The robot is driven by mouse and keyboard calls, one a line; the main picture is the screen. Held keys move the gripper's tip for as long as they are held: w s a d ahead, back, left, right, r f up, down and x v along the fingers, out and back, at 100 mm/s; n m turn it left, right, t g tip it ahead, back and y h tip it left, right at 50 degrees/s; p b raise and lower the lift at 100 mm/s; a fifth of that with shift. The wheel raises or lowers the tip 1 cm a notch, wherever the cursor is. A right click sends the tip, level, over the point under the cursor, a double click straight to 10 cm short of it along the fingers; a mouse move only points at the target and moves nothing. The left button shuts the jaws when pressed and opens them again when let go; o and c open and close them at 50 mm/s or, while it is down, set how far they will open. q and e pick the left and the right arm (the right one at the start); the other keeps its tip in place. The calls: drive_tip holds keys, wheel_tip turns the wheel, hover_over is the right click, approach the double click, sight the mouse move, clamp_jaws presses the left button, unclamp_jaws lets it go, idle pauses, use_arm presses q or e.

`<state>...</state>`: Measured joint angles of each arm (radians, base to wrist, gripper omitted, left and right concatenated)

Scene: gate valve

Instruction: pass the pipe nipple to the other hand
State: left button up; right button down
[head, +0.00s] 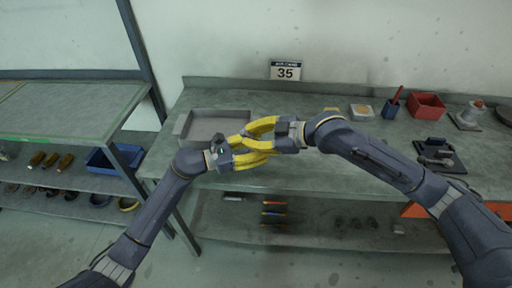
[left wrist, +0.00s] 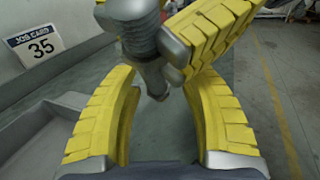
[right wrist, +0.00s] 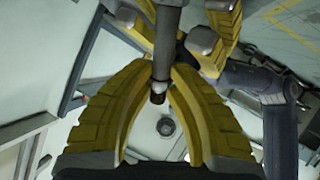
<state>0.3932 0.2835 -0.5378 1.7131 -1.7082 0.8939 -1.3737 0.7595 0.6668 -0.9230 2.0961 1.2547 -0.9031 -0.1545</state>
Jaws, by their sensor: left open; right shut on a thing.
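The pipe nipple is a grey metal cylinder, seen in the left wrist view (left wrist: 143,40) with a ribbed dark section and a narrower lower end. It also shows in the right wrist view (right wrist: 166,35). My right gripper (head: 257,137) is shut on it, its yellow fingers meeting around the shaft. My left gripper (left wrist: 163,85) is open; the nipple's lower end hangs near its fingertips, and I cannot tell whether they touch. In the head view the two grippers face each other with fingers overlapping above the bench, and the nipple is hidden among them.
A grey tray (head: 183,124) sits on the workbench (head: 345,160) behind my left gripper. A shelf (head: 75,105) stands at the left.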

use_arm(q)
clamp_jaws()
idle(0.4)
use_arm(e)
drive_tip(key=c, duration=1.3)
unclamp_jaws()
